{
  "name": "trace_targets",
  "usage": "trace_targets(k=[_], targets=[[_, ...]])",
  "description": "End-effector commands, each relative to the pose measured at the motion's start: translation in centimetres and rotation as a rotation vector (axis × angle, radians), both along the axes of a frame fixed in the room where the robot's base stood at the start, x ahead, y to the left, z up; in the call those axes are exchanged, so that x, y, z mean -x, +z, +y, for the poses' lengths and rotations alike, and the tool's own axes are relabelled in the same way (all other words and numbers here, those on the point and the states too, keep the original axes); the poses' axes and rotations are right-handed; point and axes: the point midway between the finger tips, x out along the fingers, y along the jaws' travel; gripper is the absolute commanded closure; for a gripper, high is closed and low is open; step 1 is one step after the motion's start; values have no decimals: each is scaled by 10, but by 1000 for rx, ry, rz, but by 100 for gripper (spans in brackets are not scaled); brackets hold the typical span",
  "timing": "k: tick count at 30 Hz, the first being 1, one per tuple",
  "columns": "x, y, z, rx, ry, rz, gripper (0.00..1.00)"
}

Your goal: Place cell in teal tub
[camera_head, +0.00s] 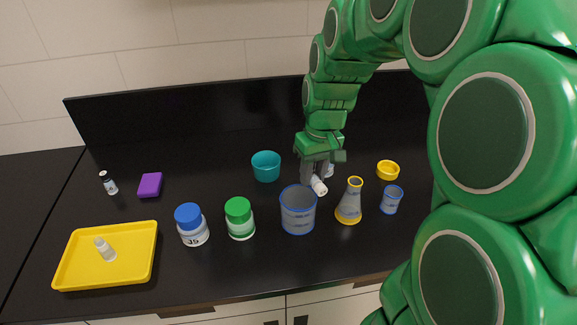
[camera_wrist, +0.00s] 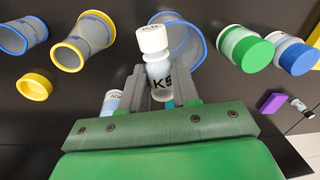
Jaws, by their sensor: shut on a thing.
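My gripper (camera_head: 316,172) is shut on a small clear cell with a white cap (camera_head: 319,186), behind the blue-rimmed beaker. In the wrist view the cell (camera_wrist: 158,68) sits between the two fingers of my gripper (camera_wrist: 161,82), its cap pointing away from the palm and its label reading roughly "K5". The teal tub (camera_head: 266,167) stands on the black bench to the left of my gripper, apart from it, and looks empty. In the wrist view only a sliver of teal shows beside the held cell.
A blue-rimmed beaker (camera_head: 298,211), yellow-rimmed flask (camera_head: 349,203), green-capped jar (camera_head: 239,218) and blue-capped jar (camera_head: 191,226) stand in front. A yellow tray (camera_head: 75,270) holds another vial. Another labelled bottle (camera_wrist: 112,102) is close to my gripper. Bench around the tub looks clear.

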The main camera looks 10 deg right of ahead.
Motion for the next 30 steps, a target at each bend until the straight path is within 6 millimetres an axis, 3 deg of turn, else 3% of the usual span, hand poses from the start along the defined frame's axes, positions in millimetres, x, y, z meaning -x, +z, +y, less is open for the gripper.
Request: trace_targets(k=[6, 12, 30], targets=[[-26, 31, 28, -73, -176, 9, 100], [-38, 47, 44, -115, -269, 24, 100], [-101, 20, 51, -120, -281, 31, 100]])
